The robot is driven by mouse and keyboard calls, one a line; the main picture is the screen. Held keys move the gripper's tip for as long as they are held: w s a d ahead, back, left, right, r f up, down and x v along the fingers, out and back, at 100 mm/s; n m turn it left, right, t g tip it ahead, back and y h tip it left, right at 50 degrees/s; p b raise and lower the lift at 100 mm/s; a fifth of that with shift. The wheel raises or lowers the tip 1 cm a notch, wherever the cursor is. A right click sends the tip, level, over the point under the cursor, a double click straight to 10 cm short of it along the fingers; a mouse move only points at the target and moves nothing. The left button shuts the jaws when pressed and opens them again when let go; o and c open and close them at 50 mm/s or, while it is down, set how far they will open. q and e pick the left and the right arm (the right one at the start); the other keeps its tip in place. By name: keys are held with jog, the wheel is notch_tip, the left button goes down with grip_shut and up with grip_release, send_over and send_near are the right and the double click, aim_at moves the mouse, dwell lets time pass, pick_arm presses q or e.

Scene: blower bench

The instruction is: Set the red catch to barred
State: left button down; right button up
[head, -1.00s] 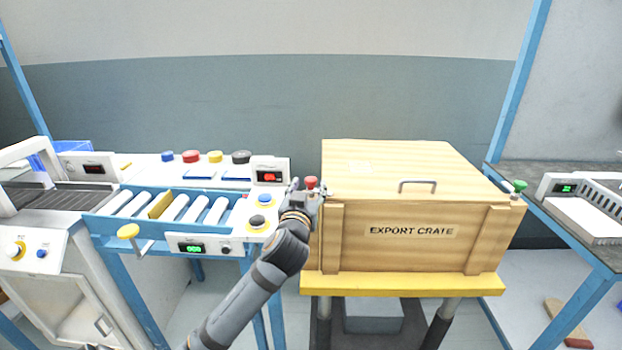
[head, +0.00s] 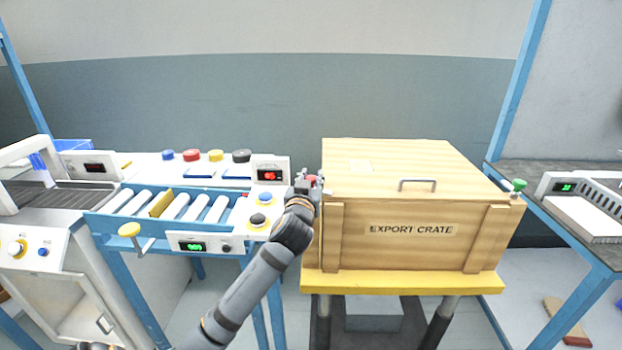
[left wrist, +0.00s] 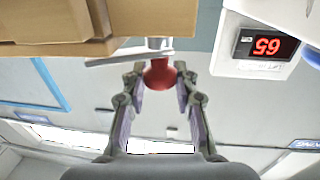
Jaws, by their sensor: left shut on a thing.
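The red catch (head: 311,179) is at the upper left corner of the wooden export crate (head: 394,252). In the left wrist view its round red knob (left wrist: 159,73) sits below a metal plate and stem fixed by the crate's edge. My left gripper (head: 308,183) is at the catch and hides part of it. In the left wrist view the fingers (left wrist: 159,80) of this gripper close on the red knob from both sides.
A green knob (head: 519,185) sits at the crate's right corner. A roller conveyor with a control panel (head: 262,217) stands close on the left. A red display (head: 268,175) stands just left of the catch. The crate rests on a yellow platform (head: 400,285).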

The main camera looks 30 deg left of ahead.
pick_arm(q)
jog(key=n+g+y+b, duration=0.4)
jog(key=y, duration=0.1)
jog(key=shift+d+f+n+y, duration=0.1)
jog(key=shift+n+y, duration=0.2)
jog(key=shift+y, duration=0.1)
pick_arm(e)
jog(key=w+r, duration=0.2)
jog(key=w, duration=0.5)
jog(key=shift+a, duration=0.4)
jog(key=shift+r, duration=0.1)
pick_arm(q)
jog(key=c, duration=1)
grip_release()
jog(key=shift+r, duration=0.2)
